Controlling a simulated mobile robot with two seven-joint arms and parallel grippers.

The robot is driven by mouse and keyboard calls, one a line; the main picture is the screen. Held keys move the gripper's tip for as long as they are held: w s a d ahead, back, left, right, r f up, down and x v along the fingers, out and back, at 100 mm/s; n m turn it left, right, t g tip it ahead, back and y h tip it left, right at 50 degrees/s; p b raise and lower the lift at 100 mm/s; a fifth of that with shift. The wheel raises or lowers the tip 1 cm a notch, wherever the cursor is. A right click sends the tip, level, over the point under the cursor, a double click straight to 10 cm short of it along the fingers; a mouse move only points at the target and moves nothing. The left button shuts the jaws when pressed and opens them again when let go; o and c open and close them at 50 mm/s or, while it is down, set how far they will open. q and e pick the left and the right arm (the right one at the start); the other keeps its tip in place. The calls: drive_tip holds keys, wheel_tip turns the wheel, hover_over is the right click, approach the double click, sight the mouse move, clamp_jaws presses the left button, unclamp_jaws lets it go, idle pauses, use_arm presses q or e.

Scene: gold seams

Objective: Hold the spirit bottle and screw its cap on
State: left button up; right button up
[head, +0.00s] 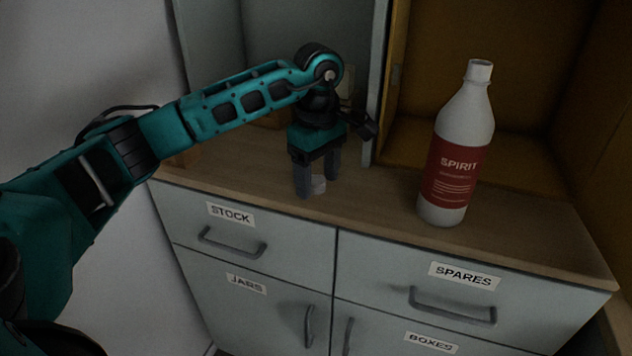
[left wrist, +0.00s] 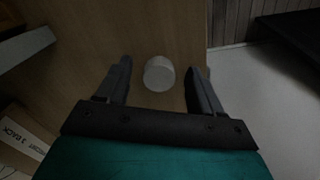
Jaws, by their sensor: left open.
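The white spirit bottle (head: 458,150) with a red "SPIRIT" label stands upright on the wooden counter, right of the middle in the head view. Its white neck is at the top; I cannot tell its thread. The small white cap (head: 319,186) sits on the counter to the left of the bottle. My left gripper (head: 316,183) points down over the cap, with its fingers apart on either side of it. In the left wrist view the cap (left wrist: 159,74) shows between the two open fingers (left wrist: 157,66), with gaps on both sides. My right gripper is not in view.
The wooden counter (head: 385,203) is clear between cap and bottle. Below it are grey drawers and doors labelled STOCK, SPARES, JARS and BOXES. An upright grey panel (head: 375,90) stands behind, between the gripper and the bottle. A labelled box (left wrist: 22,140) shows at the wrist view's lower left.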

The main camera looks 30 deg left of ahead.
sight(318, 180)
use_arm(q)
drive_tip(key=c, duration=1.1)
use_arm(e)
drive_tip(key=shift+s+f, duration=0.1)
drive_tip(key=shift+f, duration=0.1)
use_arm(q)
drive_tip(key=shift+r, duration=0.1)
wheel_tip(318, 180, up, 20)
drive_tip(key=p, duration=0.5)
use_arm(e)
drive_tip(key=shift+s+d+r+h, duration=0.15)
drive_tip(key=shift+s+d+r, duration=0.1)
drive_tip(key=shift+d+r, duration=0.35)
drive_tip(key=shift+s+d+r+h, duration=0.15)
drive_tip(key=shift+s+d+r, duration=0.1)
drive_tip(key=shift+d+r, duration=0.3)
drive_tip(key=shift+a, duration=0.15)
